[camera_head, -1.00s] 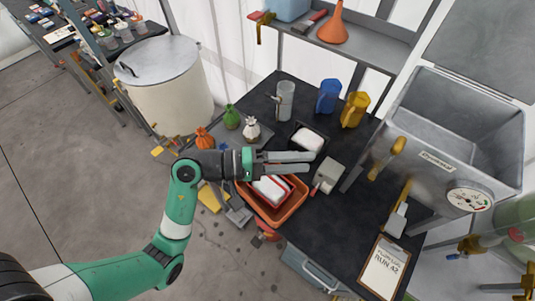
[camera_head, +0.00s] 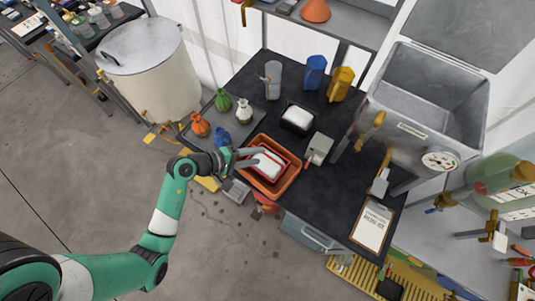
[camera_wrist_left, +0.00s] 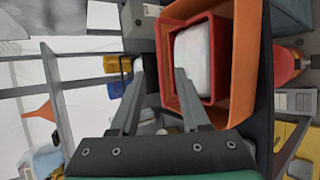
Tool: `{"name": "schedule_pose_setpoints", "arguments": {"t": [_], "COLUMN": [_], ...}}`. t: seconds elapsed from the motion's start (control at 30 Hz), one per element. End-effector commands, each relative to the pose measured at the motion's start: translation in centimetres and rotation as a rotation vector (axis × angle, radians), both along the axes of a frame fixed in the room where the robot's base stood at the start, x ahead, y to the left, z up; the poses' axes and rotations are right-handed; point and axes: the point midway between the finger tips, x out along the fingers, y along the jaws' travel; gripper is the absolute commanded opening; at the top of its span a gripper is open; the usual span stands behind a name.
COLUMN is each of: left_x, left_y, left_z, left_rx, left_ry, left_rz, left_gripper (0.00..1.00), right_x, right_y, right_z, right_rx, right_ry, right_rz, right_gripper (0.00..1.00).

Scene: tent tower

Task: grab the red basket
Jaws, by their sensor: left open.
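The red basket (camera_head: 274,179) holds something white (camera_head: 268,164) and sits inside a larger orange bin (camera_head: 289,183) at the table's left front edge. In the left wrist view the red basket (camera_wrist_left: 220,60) is right of centre, with the orange bin (camera_wrist_left: 244,60) around it. My left gripper (camera_head: 258,157) is open and appears above the basket's left part in the head view. My right gripper is not in view.
A black tray with white contents (camera_head: 298,118) and a grey box (camera_head: 319,148) stand right of the bin. Small orange (camera_head: 200,124), green (camera_head: 222,100), blue (camera_head: 222,138) and white (camera_head: 243,111) sacks stand to the left. The dark table (camera_head: 315,190) is clear towards the clipboard (camera_head: 371,226).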

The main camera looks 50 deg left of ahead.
Motion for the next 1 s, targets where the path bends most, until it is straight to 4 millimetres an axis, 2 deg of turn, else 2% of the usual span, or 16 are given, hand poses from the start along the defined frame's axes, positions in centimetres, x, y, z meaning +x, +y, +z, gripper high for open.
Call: {"name": "schedule_pose_setpoints", "arguments": {"t": [0.3,0.57,0.6,0.67,0.83,0.87,1.0], "left_x": [3.5,4.1,4.1,4.1,4.1,4.1,4.1], "left_y": [-1.0,-1.1,-1.1,-1.1,-1.1,-1.1,-1.1], "left_z": [-2.6,-2.9,-2.9,-2.9,-2.9,-2.9,-2.9], "left_rx": [-0.001,0.0,0.0,0.0,-0.001,-0.001,-0.001], "left_ry": [0.0,0.0,0.0,0.0,0.0,0.0,0.0], "left_rz": [-0.002,0.001,0.001,0.001,0.001,0.001,0.001], "left_gripper": [0.46,0.46,0.44,0.33,0.03,0.0,0.0], "right_x": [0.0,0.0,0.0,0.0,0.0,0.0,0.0], "right_y": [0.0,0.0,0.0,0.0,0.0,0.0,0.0], "right_z": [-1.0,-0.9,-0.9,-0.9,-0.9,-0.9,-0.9], "right_rx": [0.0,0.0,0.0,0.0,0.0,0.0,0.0], "right_ry": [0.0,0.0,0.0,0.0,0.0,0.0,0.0], "right_rz": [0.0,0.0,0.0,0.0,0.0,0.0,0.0], "right_gripper": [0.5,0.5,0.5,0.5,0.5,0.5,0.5]}}
